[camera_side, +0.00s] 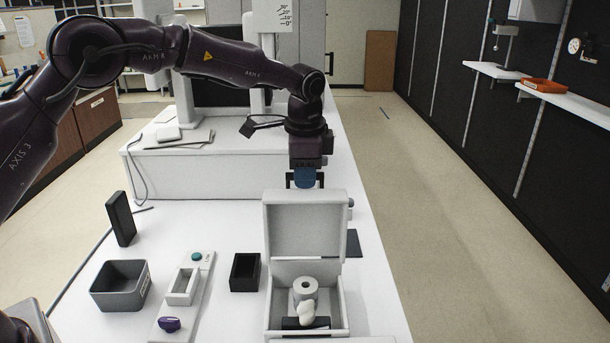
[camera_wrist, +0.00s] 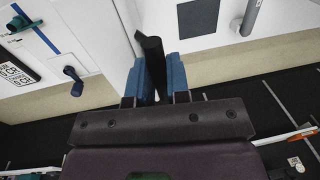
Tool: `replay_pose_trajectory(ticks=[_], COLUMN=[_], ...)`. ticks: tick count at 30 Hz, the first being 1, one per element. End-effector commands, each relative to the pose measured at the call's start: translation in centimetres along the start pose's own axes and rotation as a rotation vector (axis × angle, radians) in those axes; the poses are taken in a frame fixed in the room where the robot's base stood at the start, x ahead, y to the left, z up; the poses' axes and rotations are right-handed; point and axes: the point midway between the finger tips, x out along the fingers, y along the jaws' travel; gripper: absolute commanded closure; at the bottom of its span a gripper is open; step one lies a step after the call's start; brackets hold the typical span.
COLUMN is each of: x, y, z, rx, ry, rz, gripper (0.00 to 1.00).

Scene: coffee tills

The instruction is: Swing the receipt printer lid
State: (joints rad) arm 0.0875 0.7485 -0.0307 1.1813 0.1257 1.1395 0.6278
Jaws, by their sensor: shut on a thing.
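The receipt printer (camera_side: 335,318) is a white box at the front right of the white table. Its lid (camera_side: 305,228) stands raised, roughly upright, at the back of the box. A white paper roll (camera_side: 306,289) stands inside, with a smaller white rounded thing in front of it. My gripper (camera_side: 305,180) is at the lid's top edge, behind it from the side camera, which hides the fingertips. In the wrist view, my blue fingers (camera_wrist: 160,78) are closed on a dark bar (camera_wrist: 153,62). I cannot tell how the bar joins the lid.
A grey bin (camera_side: 120,303), a small black box (camera_side: 245,272), a white board (camera_side: 178,310) with a tray and knobs, and an upright black block (camera_side: 120,218) stand left of the printer. A raised white counter (camera_side: 225,172) is behind. The table's right edge runs close to the printer.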

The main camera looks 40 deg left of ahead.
Motion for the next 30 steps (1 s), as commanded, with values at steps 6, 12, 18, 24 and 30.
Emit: replay_pose_trajectory(ticks=[6,12,18,24,30], x=[0.0,0.2,0.4,0.5,0.5], y=[-0.1,-0.7,-1.3,-1.1,-1.0], z=[0.1,0.1,0.1,0.1,0.0], rx=[-0.001,-0.002,-0.001,-0.001,0.001], ry=[-0.001,-0.001,-0.001,-0.003,-0.005], rz=[-0.003,-0.003,-0.003,0.001,0.004], gripper=[1.00,1.00,0.72,0.54,0.54])
